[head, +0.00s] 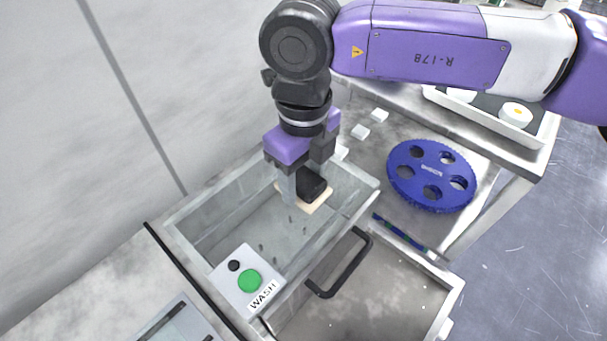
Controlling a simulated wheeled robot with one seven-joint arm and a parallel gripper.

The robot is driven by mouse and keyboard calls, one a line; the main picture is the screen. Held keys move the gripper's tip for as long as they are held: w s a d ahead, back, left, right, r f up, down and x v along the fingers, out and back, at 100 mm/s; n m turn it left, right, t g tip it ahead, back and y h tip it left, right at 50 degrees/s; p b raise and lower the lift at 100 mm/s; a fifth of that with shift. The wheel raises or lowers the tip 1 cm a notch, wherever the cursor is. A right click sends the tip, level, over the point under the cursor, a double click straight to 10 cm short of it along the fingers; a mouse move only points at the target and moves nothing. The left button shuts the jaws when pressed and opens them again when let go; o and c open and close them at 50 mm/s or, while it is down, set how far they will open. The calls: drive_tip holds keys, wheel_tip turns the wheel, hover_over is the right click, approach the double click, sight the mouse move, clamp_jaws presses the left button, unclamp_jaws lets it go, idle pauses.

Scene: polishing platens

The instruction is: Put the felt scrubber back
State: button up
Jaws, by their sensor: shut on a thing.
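My gripper (303,180) points down over the wash basin (215,245), a grey open tank at the middle. It is shut on the felt scrubber, which has a black handle (314,187) and a flat cream pad (320,204) beneath. The scrubber is at the right end of the basin's opening. I cannot tell how far its pad is above the basin floor. One finger partly hides the scrubber's left side.
A blue toothed disc (431,176) with several holes lies right of the basin. A white tray (534,132) holds white round pieces. A black handle (338,263) and a metal tray (375,300) are in front. A WASH panel (231,283) has a green button.

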sight(304, 177)
drive_tip(key=shift+f, duration=0.15)
drive_tip(key=o, duration=1.3)
drive_tip(key=shift+r, duration=0.35)
wheel_tip(304, 177, up, 12)
drive_tip(key=b, duration=0.2)
drive_tip(key=shift+f+b, duration=0.15)
drive_tip(key=shift+b, duration=0.25)
